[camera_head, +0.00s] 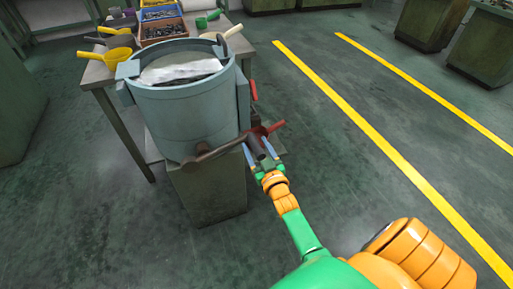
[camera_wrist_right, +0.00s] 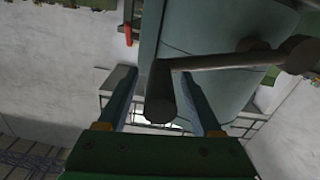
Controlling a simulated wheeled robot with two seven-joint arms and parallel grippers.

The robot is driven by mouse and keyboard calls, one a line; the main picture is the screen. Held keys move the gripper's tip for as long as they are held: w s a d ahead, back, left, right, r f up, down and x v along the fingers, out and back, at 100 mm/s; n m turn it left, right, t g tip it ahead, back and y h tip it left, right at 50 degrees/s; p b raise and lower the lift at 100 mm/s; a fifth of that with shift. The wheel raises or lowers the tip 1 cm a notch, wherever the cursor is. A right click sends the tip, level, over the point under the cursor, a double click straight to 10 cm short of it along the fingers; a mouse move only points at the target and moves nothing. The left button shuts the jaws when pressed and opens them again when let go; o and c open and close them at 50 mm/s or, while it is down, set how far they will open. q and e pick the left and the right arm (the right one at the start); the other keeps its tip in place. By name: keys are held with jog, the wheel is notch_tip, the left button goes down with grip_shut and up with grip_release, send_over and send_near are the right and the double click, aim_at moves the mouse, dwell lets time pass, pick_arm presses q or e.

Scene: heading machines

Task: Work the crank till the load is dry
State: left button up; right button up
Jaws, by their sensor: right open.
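A blue-grey drum (camera_head: 185,110) stands on a green pedestal, with whitish material (camera_head: 180,68) in its open top. A brown crank arm (camera_head: 215,150) reaches across its lower front and ends in a dark cylindrical handle (camera_head: 256,147). My right gripper (camera_head: 262,154) is open at this handle. In the right wrist view the handle (camera_wrist_right: 160,98) lies between the two spread fingers (camera_wrist_right: 158,100), with a visible gap on each side. The crank arm (camera_wrist_right: 215,61) runs off to the right there. My left gripper is not in view.
A red lever (camera_head: 253,90) is on the drum's right side, and a red part (camera_head: 269,128) is just behind the crank handle. A table behind holds bins of small parts (camera_head: 163,31), yellow scoops (camera_head: 117,31) and a green scoop (camera_head: 207,19). Open floor with yellow lines lies right.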

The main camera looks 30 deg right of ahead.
grip_shut()
dwell(1.3)
